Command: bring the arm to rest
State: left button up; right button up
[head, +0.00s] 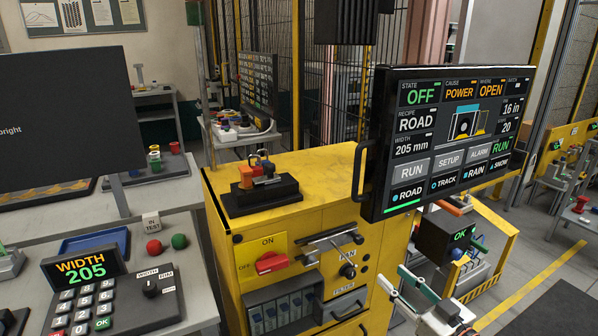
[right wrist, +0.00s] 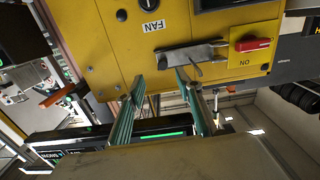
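My right gripper (head: 405,285) is low in the head view, in front of the yellow cabinet (head: 328,172) and below the large screen. In the right wrist view, its two green-grey fingers (right wrist: 160,78) stand apart with nothing between them. Beyond their tips is the cabinet front, with a metal latch bar (right wrist: 188,54) and a red switch handle (right wrist: 253,44); I cannot tell whether a finger touches the bar. In the head view the red handle (head: 271,262) lies nearly level, towards the OFF label. My left gripper cannot be made out.
The screen (head: 445,140) reads OFF, POWER, OPEN and ROAD. A keypad (head: 103,292) shows WIDTH 205 on the left bench, near red and green buttons. A black block with an orange part (head: 260,185) stands on the cabinet. A yellow-framed machine (head: 480,250) stands at right.

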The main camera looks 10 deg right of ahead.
jog(key=s+a+f+g+h, duration=0.1)
jog(key=s+a+f+g, duration=0.2)
jog(key=s+f, duration=0.7)
jog(key=s+a+f+g+h, duration=0.2)
jog(key=s+a+f, duration=0.3)
jog(key=s+f, duration=0.6)
notch_tip(320, 180, down, 6)
jog(key=shift+s+a+r+g, duration=0.1)
jog(key=shift+s+a+g, duration=0.1)
jog(key=shift+a+g, duration=0.25)
